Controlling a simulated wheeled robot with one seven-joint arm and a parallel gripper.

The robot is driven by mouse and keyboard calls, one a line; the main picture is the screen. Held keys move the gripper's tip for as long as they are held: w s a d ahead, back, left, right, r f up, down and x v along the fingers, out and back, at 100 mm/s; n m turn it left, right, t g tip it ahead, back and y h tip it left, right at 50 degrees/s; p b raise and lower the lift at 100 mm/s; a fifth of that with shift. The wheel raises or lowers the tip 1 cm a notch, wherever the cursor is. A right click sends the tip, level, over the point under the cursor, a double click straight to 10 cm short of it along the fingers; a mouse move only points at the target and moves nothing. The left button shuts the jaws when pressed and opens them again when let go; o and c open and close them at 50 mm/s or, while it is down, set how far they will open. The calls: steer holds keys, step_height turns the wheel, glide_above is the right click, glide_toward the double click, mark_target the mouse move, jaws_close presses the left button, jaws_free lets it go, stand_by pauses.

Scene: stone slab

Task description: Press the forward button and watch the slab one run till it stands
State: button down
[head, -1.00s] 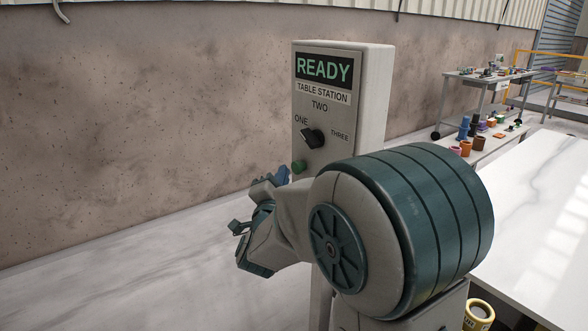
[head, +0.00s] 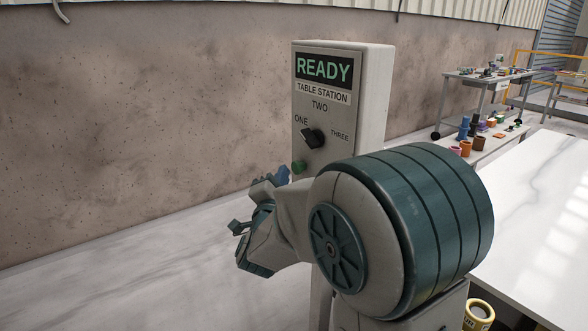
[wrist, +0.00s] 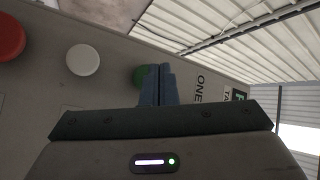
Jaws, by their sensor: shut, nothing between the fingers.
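The control box (head: 370,100) stands upright with a display reading READY and a TABLE STATION label. Its black selector knob (head: 312,138) sits among ONE, TWO and THREE and seems turned toward ONE. A green button (head: 298,167) is below the knob; it also shows in the wrist view (wrist: 139,74), partly behind my fingers. The wrist view also has a white button (wrist: 83,60) and a red button (wrist: 10,37). No button legend is readable. My gripper (head: 284,174) is shut and empty, its tips close to the green button; contact cannot be told.
A white marbled slab-like surface (head: 540,215) lies at right. A cart (head: 485,85) and a low shelf with colored parts (head: 480,145) stand behind it. A yellow can (head: 479,314) is at bottom right. A concrete wall (head: 150,110) runs along the left.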

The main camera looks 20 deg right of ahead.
steer(key=shift+w+d+b, duration=0.15)
steer(key=shift+d+b, duration=0.25)
steer(key=shift+b, duration=0.15)
